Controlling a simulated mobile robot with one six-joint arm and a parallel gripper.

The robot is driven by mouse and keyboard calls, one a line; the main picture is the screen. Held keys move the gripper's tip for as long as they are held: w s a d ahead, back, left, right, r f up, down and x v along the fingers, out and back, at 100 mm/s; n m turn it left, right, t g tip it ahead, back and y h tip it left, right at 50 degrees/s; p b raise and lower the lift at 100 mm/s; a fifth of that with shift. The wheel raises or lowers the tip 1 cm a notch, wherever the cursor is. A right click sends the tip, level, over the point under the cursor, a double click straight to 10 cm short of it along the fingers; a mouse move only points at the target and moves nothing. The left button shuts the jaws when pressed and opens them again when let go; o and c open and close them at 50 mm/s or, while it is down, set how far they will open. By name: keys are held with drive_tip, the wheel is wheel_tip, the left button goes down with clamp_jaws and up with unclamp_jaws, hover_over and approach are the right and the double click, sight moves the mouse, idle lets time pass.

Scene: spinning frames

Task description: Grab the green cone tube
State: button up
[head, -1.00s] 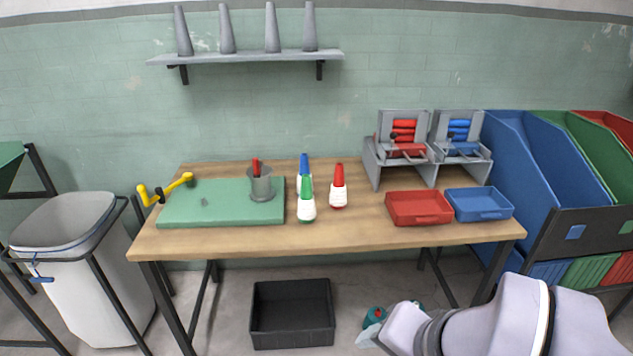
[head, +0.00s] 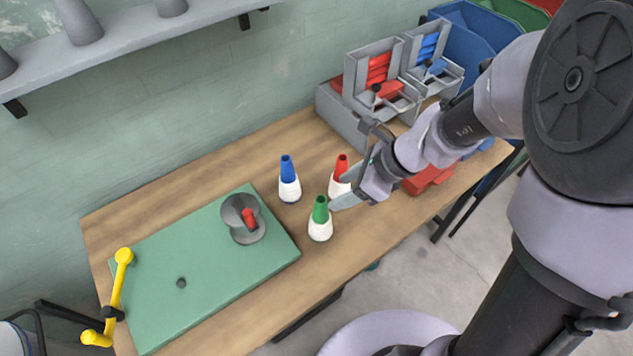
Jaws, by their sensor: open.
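The green cone tube (head: 320,217), a green cone with white yarn around its lower part, stands upright on the wooden table (head: 205,182) near the front edge. My gripper (head: 342,194) is open and reaches in from the right. Its fingertips are just right of the green cone tube, and it appears empty. It partly overlaps the red cone tube (head: 341,170) in the picture. I cannot tell whether it touches either cone.
A blue cone tube (head: 288,178) stands behind the green one. A green board (head: 165,290) with a grey cup (head: 240,213) and a yellow crank (head: 118,285) lies to the left. Grey racks (head: 365,95) stand at the back right, and a shelf (head: 110,60) hangs on the wall.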

sight(315, 204)
drive_tip(key=b+x, duration=0.3)
drive_tip(key=x, duration=0.5)
drive_tip(key=shift+d, duration=0.15)
drive_tip(key=b+x, duration=0.2)
drive_tip(key=x, duration=0.1)
drive_tip(key=b+x, duration=0.1)
drive_tip(key=x, duration=0.1)
drive_tip(key=shift+w+d+f, duration=0.1)
drive_tip(key=shift+w+f, duration=0.05)
drive_tip(key=shift+w, duration=0.15)
clamp_jaws()
